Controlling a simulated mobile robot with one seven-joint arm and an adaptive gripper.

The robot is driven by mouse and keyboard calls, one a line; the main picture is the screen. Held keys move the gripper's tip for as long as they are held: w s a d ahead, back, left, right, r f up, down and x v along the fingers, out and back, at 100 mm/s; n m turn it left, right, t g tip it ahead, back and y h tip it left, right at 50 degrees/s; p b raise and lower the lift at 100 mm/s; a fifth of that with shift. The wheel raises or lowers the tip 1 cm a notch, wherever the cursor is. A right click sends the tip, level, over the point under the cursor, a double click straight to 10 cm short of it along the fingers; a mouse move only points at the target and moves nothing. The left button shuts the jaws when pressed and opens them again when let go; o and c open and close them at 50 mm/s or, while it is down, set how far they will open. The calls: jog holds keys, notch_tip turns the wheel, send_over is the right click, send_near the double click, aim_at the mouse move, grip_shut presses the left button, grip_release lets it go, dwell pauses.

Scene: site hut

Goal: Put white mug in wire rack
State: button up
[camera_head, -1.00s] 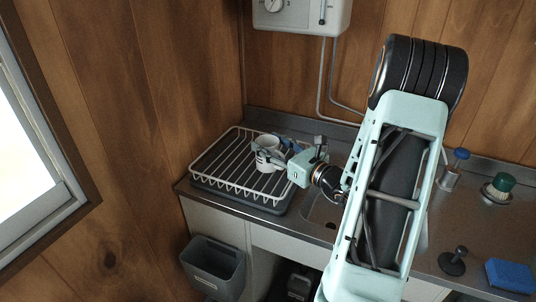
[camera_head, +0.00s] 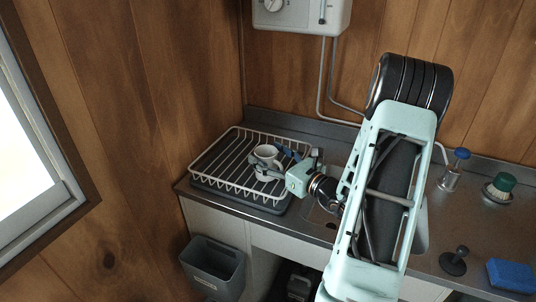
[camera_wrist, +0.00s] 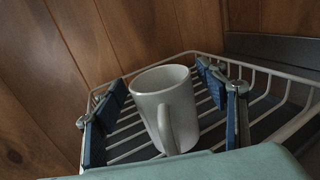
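The white mug (camera_head: 266,153) stands in the wire rack (camera_head: 225,185), near its right side. In the wrist view the mug (camera_wrist: 160,100) looks roughly upright on the rack's bars, with its handle facing the camera. My gripper (camera_head: 271,160) is around the mug from the right, one finger in front and one behind. In the wrist view my gripper (camera_wrist: 163,78) has its blue-padded fingers spread on both sides of the mug, with gaps showing between pads and mug. The exact contact under the mug is hidden.
The rack sits on a grey tray at the counter's left end, by the wood wall. A soap dispenser (camera_head: 454,170), a green-topped brush (camera_head: 499,187), a dark plug (camera_head: 456,261) and a blue sponge (camera_head: 510,276) are at the right. A grey bin (camera_head: 213,266) hangs below.

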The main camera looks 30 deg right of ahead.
jog(key=shift+r, duration=0.1)
jog(key=shift+s+r, duration=0.1)
jog(key=v, duration=1.2)
jog(key=shift+b, duration=0.4)
